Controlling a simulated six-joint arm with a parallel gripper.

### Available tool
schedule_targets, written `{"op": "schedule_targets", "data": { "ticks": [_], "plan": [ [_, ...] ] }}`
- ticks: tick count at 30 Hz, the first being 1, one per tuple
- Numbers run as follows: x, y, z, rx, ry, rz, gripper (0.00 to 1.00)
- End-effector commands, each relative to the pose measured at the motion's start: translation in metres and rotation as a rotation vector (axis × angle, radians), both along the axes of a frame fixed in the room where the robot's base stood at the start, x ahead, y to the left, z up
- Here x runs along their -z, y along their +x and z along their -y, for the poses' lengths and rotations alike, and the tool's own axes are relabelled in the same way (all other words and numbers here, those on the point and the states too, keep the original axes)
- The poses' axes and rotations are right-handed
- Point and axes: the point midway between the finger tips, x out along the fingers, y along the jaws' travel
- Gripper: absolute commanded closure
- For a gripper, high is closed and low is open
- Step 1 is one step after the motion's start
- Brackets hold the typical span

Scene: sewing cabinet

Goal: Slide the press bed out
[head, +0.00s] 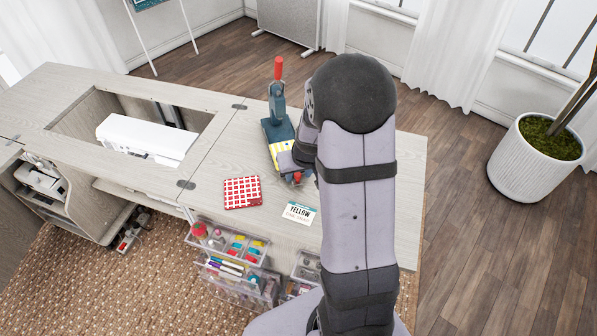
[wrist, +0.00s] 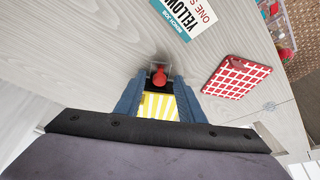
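The press (head: 277,125) is a teal tool with a red-tipped upright lever (head: 278,68), standing on the light wood cabinet top. A yellow-and-white striped piece (head: 280,157) lies on its front part; the stripes also show in the wrist view (wrist: 158,106), between two blue side pieces. A red knob (head: 297,178) on a small bracket is at the near end; it shows in the wrist view (wrist: 159,77) too. My gripper (head: 291,160) is over the front right of the press, close to the knob.
A red checked pad (head: 242,192) and a "YELLOW" card (head: 299,213) lie nearby on the cabinet top. Clear drawers with sewing supplies (head: 238,262) hang at the front edge. A white machine (head: 147,138) sits in the opening at left. The top's right side is partly hidden by my arm.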

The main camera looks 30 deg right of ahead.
Motion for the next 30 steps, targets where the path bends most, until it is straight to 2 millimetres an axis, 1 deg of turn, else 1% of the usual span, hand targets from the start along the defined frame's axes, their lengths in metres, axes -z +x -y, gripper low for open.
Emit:
{"op": "schedule_targets", "data": {
  "ticks": [8, 11, 21, 26, 30],
  "plan": [
    [-0.004, 0.0, 0.0, 0.0, -0.001, 0.003, 0.64],
    [-0.012, -0.003, 0.0, -0.001, -0.002, 0.005, 0.64],
    [-0.049, -0.018, -0.003, -0.001, -0.002, 0.005, 0.64],
    [-0.062, -0.024, -0.005, 0.0, -0.001, 0.003, 0.64],
    [-0.067, -0.027, -0.005, 0.0, 0.0, 0.001, 0.64]
  ]
}}
